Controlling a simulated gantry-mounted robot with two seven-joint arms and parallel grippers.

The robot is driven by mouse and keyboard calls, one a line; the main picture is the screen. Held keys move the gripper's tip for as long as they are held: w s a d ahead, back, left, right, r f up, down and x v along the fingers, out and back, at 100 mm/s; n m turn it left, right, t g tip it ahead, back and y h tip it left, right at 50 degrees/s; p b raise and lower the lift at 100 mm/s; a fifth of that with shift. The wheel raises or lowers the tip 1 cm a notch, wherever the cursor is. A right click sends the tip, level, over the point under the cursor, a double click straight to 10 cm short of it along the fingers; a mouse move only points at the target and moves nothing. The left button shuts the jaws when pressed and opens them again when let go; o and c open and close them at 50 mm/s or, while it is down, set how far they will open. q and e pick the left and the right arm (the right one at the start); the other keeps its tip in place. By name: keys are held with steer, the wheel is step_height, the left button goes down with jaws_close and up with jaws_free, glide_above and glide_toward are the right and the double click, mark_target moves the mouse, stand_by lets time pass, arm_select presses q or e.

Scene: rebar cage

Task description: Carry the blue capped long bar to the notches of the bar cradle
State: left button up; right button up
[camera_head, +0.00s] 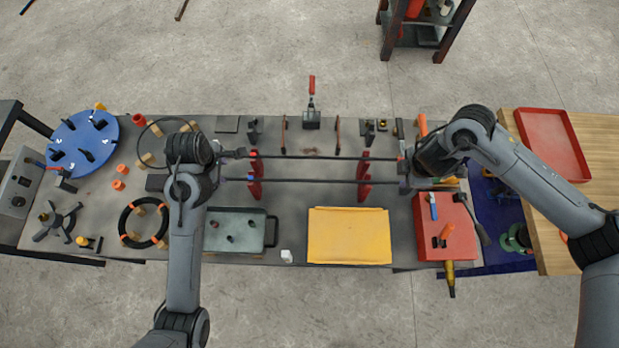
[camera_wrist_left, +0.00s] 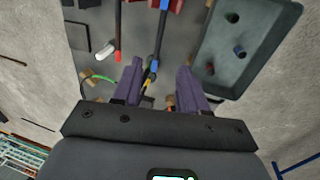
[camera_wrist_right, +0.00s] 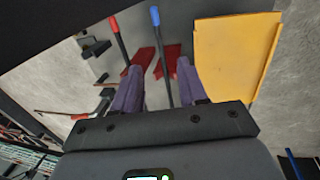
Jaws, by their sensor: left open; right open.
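The blue capped long bar (camera_head: 310,181) is dark and lies left to right across the red uprights of the bar cradle (camera_head: 364,188); how its ends sit in the notches is too small to tell. My left gripper (camera_head: 226,168) is open at its left end. In the left wrist view the blue tip (camera_wrist_left: 154,65) is between the spread purple fingers. My right gripper (camera_head: 404,174) is open at the right end. In the right wrist view the bar (camera_wrist_right: 164,65) runs between the spread fingers, its blue cap (camera_wrist_right: 155,15) showing.
A parallel red capped bar (camera_head: 310,157) lies just behind. A yellow tray (camera_head: 349,236) and a grey tray (camera_head: 235,246) stand in front. A red-handled clamp (camera_head: 311,118) stands behind. A red box (camera_head: 445,226) is at right, a blue disc (camera_head: 82,142) at far left.

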mark_target(233, 179)
arm_select(q)
steer(key=shift+f, duration=0.1)
arm_select(e)
steer(key=shift+f, duration=0.1)
arm_select(q)
steer(key=f, duration=0.3)
steer(key=w+f, duration=0.1)
steer(key=f, duration=0.3)
steer(key=w+f, duration=0.1)
steer(key=f, duration=0.2)
steer(key=shift+w+f, duration=0.1)
steer(key=shift+f, duration=0.1)
arm_select(e)
steer(key=f, duration=0.3)
steer(key=w+f, duration=0.1)
steer(key=f, duration=0.3)
steer(key=w+f, duration=0.1)
steer(key=f, duration=0.2)
steer(key=shift+w+f, duration=0.1)
steer(key=shift+f, duration=0.1)
arm_select(q)
steer(key=shift+c, duration=0.3)
arm_select(e)
steer(key=shift+c, duration=0.3)
arm_select(q)
jaws_close()
arm_select(e)
jaws_close()
